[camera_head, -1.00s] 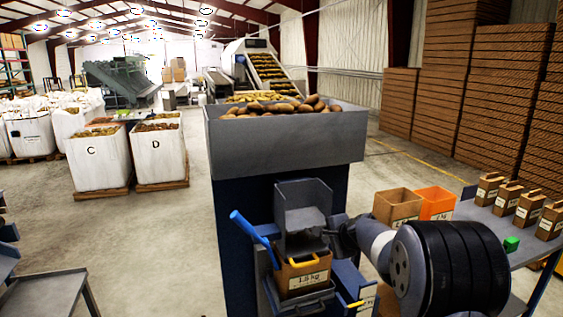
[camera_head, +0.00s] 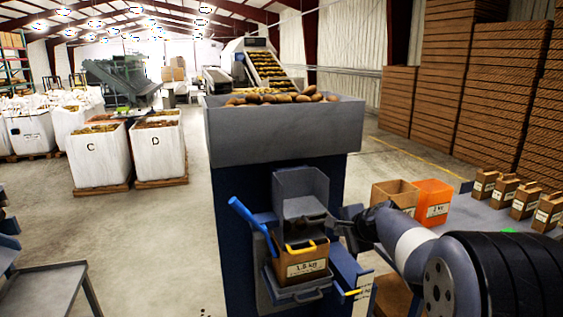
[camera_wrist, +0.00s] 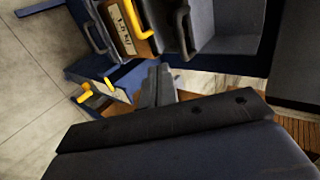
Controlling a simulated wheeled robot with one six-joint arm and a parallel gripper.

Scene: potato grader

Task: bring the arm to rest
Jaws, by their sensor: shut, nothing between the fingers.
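My arm reaches in from the lower right of the head view. My gripper (camera_head: 342,226) is beside the right side of the grey chute (camera_head: 300,190) on the front of the hopper. In the wrist view the grey fingers (camera_wrist: 158,84) are together and hold nothing. They are beside the blue shelf, apart from the cardboard box with the 1.8 kg label (camera_head: 302,268). That box sits under the chute and also shows at the top of the wrist view (camera_wrist: 138,42). Its yellow handle is up. Its contents cannot be made out.
A blue lever (camera_head: 250,222) sticks out left of the chute. The grey hopper (camera_head: 285,132) holds potatoes. An open cardboard box (camera_head: 393,194) and an orange box (camera_head: 433,203) stand on the right, near several small labelled boxes. Open floor lies to the left.

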